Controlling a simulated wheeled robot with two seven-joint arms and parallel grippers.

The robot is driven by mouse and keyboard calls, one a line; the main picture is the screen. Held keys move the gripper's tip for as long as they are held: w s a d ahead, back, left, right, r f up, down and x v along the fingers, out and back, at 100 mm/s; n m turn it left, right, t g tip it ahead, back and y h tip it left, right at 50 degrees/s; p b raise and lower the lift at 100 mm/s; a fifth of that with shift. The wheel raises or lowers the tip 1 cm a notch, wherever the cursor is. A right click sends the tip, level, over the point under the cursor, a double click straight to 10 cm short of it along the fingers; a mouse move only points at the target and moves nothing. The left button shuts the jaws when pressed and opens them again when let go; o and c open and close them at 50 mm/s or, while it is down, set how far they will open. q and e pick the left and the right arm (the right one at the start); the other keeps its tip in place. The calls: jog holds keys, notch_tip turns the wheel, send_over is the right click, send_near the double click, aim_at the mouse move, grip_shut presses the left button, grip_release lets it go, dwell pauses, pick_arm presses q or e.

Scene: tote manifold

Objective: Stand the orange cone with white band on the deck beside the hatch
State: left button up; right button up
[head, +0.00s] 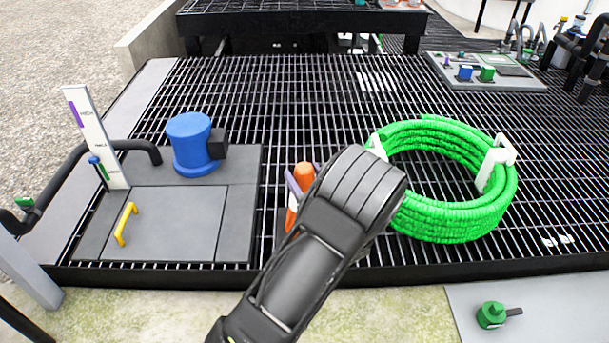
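The hatch (170,222) is a flat grey panel with a yellow handle (125,224), set in the deck (310,105) at the left. An orange piece (304,173) shows just right of the hatch, with more orange below it and lilac strips across and beside it. My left arm reaches up from the bottom middle and covers that spot. Its fingertips cannot be made out clearly, nor whether they hold anything. My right gripper is out of view.
A blue capped cylinder (190,140) stands behind the hatch, with a white marked post (95,135) to its left. A coiled green hose (450,218) lies on the right. A panel with blue and green knobs (485,75) is farther back. Open grating lies between.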

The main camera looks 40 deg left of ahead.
pick_arm(q)
jog(key=shift+o, duration=1.1)
jog(key=v, duration=1.2)
jog(key=shift+p, duration=0.3)
